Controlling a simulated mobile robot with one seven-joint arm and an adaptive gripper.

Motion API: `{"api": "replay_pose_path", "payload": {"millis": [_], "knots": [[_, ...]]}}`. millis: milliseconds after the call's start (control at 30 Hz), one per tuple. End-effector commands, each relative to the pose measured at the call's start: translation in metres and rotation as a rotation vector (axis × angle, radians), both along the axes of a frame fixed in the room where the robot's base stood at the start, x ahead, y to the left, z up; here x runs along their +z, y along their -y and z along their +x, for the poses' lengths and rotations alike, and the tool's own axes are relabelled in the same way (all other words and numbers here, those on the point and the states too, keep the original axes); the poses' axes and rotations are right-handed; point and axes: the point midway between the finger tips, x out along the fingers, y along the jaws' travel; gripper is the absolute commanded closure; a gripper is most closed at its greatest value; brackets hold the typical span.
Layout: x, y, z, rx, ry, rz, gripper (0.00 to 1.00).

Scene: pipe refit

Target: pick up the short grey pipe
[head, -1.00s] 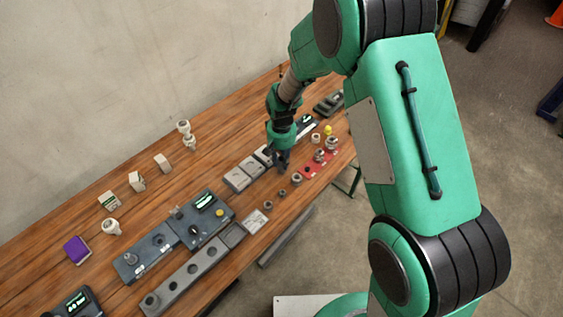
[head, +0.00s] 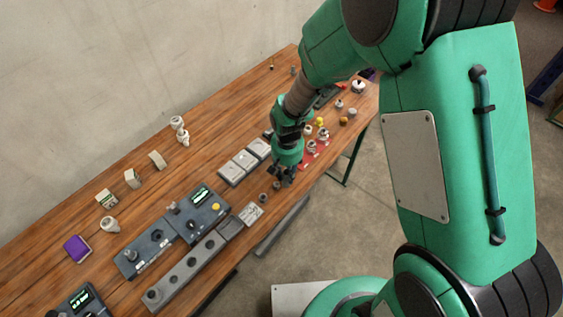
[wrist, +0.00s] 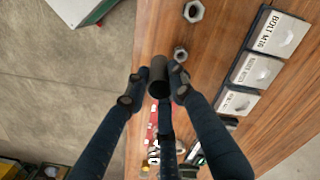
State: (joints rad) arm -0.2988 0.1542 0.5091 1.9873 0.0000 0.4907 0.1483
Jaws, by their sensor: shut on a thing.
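The short grey pipe (wrist: 159,75) is a small dark hollow cylinder in the middle of the wrist view, its open end facing the camera. My gripper (wrist: 157,76) is shut on it, with dark fingertips on both sides and a third finger below. In the head view my gripper (head: 281,173) is low over the front part of the wooden bench, and its fingers mostly hide the pipe. I cannot tell whether the pipe is clear of the bench top.
Two nuts (wrist: 194,11) (wrist: 180,54) lie close to my gripper. Labelled grey bins (wrist: 251,69) stand to the right in the wrist view. A grey block with holes (head: 187,270) and dark panels (head: 203,213) are nearer left. The bench's front edge is close.

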Motion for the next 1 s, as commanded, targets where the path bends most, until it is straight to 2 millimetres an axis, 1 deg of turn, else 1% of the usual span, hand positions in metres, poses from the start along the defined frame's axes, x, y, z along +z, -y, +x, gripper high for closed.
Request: {"api": "replay_pose_path", "payload": {"millis": [33,100,300,1000], "knots": [[0.002,0.002,-0.007,0.000,0.000,0.000,0.96],[0.002,0.004,-0.015,0.000,0.000,0.000,0.96],[0.003,0.008,-0.028,0.000,0.000,0.000,0.96],[0.003,0.009,-0.030,0.000,0.000,0.000,0.96]]}}
